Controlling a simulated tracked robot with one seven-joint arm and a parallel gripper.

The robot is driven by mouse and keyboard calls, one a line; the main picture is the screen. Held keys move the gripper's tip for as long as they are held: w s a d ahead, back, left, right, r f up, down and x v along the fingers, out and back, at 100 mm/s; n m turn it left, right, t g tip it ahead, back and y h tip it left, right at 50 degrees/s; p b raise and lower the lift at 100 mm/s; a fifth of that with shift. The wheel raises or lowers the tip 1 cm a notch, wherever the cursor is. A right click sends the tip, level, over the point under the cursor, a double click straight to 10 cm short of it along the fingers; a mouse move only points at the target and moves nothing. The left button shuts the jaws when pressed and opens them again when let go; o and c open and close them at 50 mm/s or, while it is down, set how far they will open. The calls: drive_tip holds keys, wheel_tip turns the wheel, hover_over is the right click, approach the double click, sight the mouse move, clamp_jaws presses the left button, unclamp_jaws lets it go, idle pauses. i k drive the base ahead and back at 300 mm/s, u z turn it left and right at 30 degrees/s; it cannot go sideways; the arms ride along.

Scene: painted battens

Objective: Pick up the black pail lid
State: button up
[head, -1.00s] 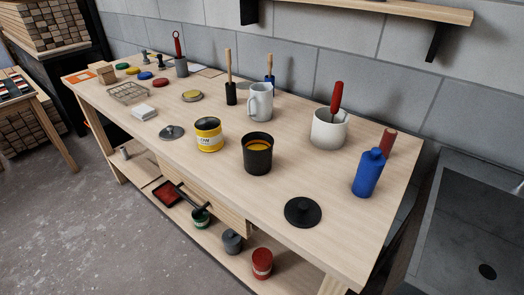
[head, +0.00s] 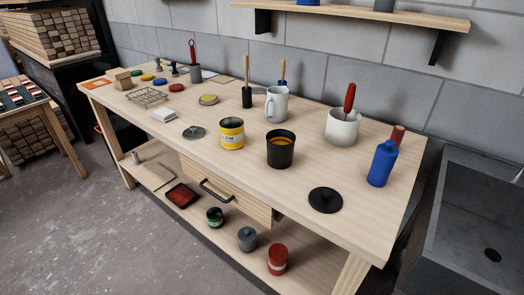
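The black pail lid (head: 325,200) is a round, flat disc with a knob on top. It lies on the wooden workbench (head: 300,215) near the front edge at the right. The black pail (head: 280,150) stands open behind it and to its left, with something orange-yellow inside. A grey lid (head: 193,132) with a small knob lies farther left on the bench. My gripper is not in view.
A yellow tin (head: 231,134) stands left of the pail. A blue bottle (head: 382,164), a white pot (head: 342,127) and a white jug (head: 277,104) stand behind. A sink (head: 475,230) is at the right. The bench around the black lid is clear.

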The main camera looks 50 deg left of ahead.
sight(325, 200)
drive_tip(key=u, duration=0.7)
drive_tip(key=i, duration=0.2)
drive_tip(key=u, duration=2.2)
drive_tip(key=k, duration=1.15)
drive_tip(key=z, duration=0.6)
drive_tip(key=i, duration=1)
drive_tip(key=u, duration=0.05)
